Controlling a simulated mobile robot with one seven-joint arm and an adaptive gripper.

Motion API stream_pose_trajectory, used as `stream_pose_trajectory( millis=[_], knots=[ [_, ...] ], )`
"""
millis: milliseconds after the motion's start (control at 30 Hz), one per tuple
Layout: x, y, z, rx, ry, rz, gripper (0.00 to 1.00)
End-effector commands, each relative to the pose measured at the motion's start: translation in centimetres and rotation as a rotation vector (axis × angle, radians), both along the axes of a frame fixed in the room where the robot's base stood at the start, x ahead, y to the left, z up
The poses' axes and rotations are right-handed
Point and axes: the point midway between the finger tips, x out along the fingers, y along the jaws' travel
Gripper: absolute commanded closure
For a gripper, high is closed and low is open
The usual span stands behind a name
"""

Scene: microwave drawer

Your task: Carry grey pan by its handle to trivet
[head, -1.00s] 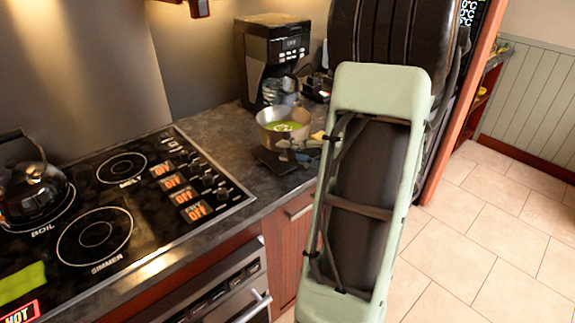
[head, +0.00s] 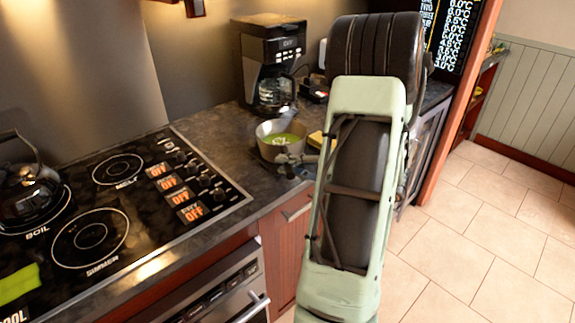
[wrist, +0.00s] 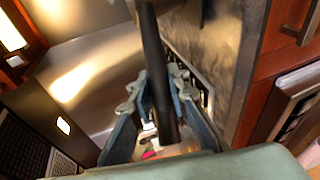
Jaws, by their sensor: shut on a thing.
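The grey pan (head: 266,149), with green contents, is on or just above the counter in front of the coffee maker in the head view. A dark, flat slab shows at its lower edge and may be the trivet; I cannot tell whether the pan touches it. My gripper (head: 291,162) is at the near side of the pan, partly hidden by my arm. In the wrist view, my gripper (wrist: 158,98) has its fingers on both sides of a dark bar, the pan handle (wrist: 153,60), and is shut on it.
A black coffee maker (head: 270,62) stands close behind the pan. A yellow item (head: 316,139) lies to its right, partly hidden by my arm. The hob (head: 105,205) with a dark kettle (head: 25,185) is to the left. Some counter between hob and pan is clear.

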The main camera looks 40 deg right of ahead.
Motion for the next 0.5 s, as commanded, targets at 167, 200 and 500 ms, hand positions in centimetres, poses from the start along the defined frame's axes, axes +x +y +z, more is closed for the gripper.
stream_pose_trajectory(
  millis=[167, 200, 500],
  knots=[
    [-0.01, 0.02, -0.12, 0.0, 0.0, 0.0, 0.78],
    [0.0, 0.01, -0.11, 0.0, 0.0, 0.0, 0.73],
    [0.0, 0.01, -0.08, 0.0, 0.0, 0.0, 0.67]
  ],
)
